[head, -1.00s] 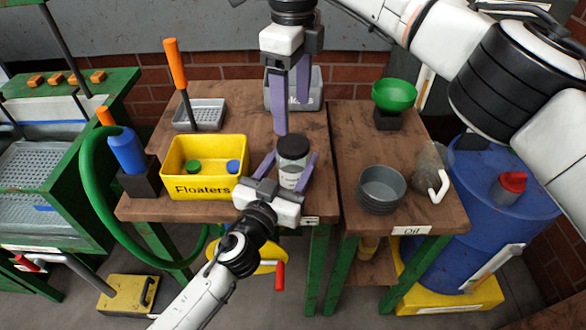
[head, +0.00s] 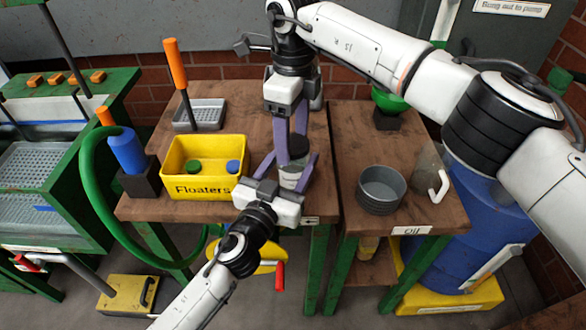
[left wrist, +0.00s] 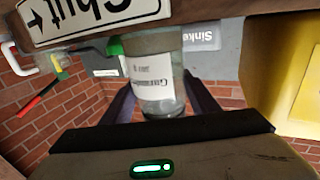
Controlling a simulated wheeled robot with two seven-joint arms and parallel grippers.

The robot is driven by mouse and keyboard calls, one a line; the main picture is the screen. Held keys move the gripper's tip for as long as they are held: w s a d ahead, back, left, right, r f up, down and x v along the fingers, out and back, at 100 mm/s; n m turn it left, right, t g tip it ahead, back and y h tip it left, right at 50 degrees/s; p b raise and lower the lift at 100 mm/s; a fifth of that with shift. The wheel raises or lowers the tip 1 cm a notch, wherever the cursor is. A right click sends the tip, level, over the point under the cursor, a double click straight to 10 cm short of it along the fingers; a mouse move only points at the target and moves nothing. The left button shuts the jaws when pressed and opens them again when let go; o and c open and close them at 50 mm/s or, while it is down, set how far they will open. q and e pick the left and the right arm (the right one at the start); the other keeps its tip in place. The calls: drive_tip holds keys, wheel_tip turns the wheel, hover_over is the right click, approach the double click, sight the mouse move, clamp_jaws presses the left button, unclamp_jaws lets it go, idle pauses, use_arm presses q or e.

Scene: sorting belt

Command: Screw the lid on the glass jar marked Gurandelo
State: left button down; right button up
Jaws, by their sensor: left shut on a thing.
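The glass jar (head: 290,176) stands at the front of the wooden bench with a dark lid (head: 298,147) on its top; I cannot tell how tight the lid is. In the left wrist view the jar (left wrist: 155,85) shows a white label, partly legible as "Guran...". My left gripper (head: 287,168) is shut on the jar's body, one finger on each side. My right gripper (head: 290,143) points down from above, its purple fingers apart at the lid and partly hiding it. Whether they touch or grip the lid is not clear.
A yellow Floaters bin (head: 205,190) with a green and a blue lid-like piece stands left of the jar. A grey tray (head: 200,115) sits behind.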

drive_tip(key=c, duration=0.9)
drive_tip(key=shift+c, duration=0.2)
drive_tip(key=o, duration=1.2)
wheel_tip(320, 180, up, 12)
drive_tip(key=shift+r, duration=0.1)
use_arm(q)
drive_tip(key=c, duration=0.6)
unclamp_jaws()
drive_tip(key=shift+s, duration=0.1)
drive_tip(key=b+v, duration=0.1)
drive_tip(key=v, duration=0.9)
drive_tip(key=shift+a, duration=0.1)
use_arm(e)
drive_tip(key=shift+f, duration=0.55)
